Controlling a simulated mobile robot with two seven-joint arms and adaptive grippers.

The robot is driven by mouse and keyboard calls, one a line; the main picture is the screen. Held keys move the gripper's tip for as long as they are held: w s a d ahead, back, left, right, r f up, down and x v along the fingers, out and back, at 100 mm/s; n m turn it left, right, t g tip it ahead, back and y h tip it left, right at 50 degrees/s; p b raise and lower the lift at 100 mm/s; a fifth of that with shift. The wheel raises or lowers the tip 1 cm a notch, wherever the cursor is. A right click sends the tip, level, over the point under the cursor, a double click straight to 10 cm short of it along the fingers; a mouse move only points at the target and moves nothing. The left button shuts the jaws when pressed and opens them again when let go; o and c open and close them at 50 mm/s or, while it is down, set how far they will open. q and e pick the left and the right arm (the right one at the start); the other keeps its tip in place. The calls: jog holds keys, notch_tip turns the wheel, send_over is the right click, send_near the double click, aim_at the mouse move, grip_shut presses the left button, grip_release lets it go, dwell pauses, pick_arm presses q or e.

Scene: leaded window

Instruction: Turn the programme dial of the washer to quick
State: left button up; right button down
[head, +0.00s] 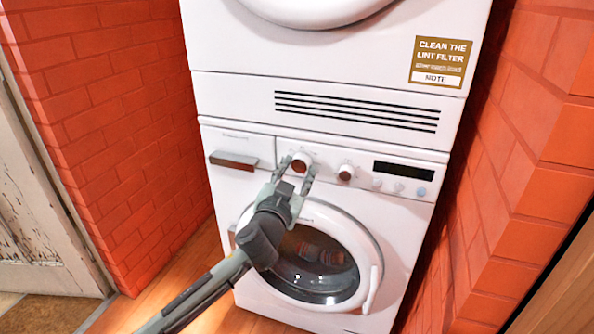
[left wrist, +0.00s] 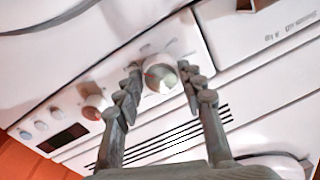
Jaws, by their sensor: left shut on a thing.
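The white washer (head: 415,212) stands below a white dryer. Its large round dial (head: 301,160) is on the control panel, right of the detergent drawer; it also shows in the left wrist view (left wrist: 159,76), with a small red mark on its face. My left gripper (head: 297,168) reaches up from below, its fingers shut on the dial from both sides. In the left wrist view the fingers (left wrist: 160,88) flank the dial. The printing around the dial is too small to read. My right gripper is not in view.
A smaller knob (head: 346,172), a dark display (head: 404,171) and several buttons sit right of the dial. The drawer handle (head: 233,160) is to its left. The round door (head: 370,255) is below my gripper. Brick walls (head: 110,130) stand close on both sides.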

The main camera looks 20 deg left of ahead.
pick_arm(q)
jog(key=m, duration=0.3)
jog(key=m+p, duration=0.1)
jog(key=m, duration=0.4)
jog(key=shift+a+t, duration=0.1)
jog(key=shift+t, duration=0.2)
jog(key=shift+m+h+p, duration=0.3)
jog(key=shift+m+p, duration=0.05)
jog(key=shift+m, duration=0.25)
jog(key=m, duration=0.2)
jog(key=shift+r+m+p, duration=0.1)
jog(key=shift+m+p, duration=0.25)
jog(key=shift+m, duration=0.95)
jog(key=m+p, duration=0.1)
jog(key=m, duration=0.1)
jog(key=shift+m+h, duration=0.3)
jog(key=shift+m, duration=0.5)
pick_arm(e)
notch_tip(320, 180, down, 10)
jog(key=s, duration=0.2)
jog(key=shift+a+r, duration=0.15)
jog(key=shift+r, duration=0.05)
